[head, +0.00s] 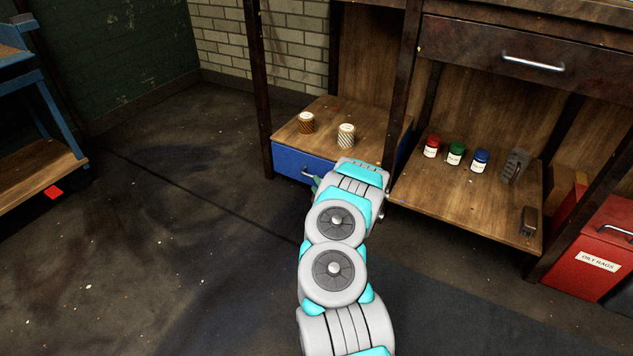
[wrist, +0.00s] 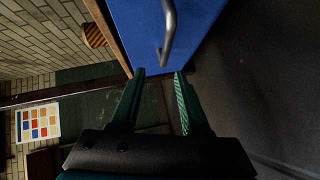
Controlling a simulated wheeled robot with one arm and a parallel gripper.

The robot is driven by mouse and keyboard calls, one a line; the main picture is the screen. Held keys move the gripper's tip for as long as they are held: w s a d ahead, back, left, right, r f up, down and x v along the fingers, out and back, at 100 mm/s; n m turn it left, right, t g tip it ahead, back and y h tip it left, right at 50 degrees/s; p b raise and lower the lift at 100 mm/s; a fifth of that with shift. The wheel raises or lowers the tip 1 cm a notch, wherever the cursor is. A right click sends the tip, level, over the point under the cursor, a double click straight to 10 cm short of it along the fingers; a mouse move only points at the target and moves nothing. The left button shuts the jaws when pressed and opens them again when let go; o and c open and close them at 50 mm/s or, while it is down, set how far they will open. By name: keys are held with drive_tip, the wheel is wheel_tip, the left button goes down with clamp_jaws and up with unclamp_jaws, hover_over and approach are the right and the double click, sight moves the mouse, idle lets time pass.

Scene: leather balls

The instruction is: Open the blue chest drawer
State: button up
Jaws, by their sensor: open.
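The blue drawer (head: 297,163) sits low under a wooden shelf top in the head view, and its face looks flush with the chest. Its blue front fills the top of the wrist view (wrist: 205,22). The curved metal handle (wrist: 169,30) runs down the front there, and its end shows just beyond and between my fingertips. My gripper (wrist: 160,74) is open and empty, with its two green fingers apart near the handle. I cannot tell whether the handle lies between them in depth. In the head view my arm hides the drawer's right part and most of my gripper.
Two striped cans (head: 346,135) stand on the chest top. A lower shelf (head: 440,205) to the right holds red, green and blue jars. A red oily rags bin (head: 600,245) stands far right. A blue-framed bench (head: 45,100) is at left. The floor (head: 190,240) between is open.

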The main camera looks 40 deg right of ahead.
drive_tip(key=shift+h, duration=0.3)
drive_tip(key=shift+w+d+f+b, duration=0.4)
drive_tip(key=shift+w+d, duration=0.35)
drive_tip(key=shift+w, duration=0.2)
drive_tip(key=shift+w+d+f+b, duration=0.3)
drive_tip(key=shift+w+d+f, duration=0.15)
drive_tip(key=shift+w+d, duration=0.35)
drive_tip(key=shift+w+d+f+b, duration=0.4)
drive_tip(key=shift+w+d, duration=0.25)
drive_tip(key=shift+w, duration=0.4)
clamp_jaws()
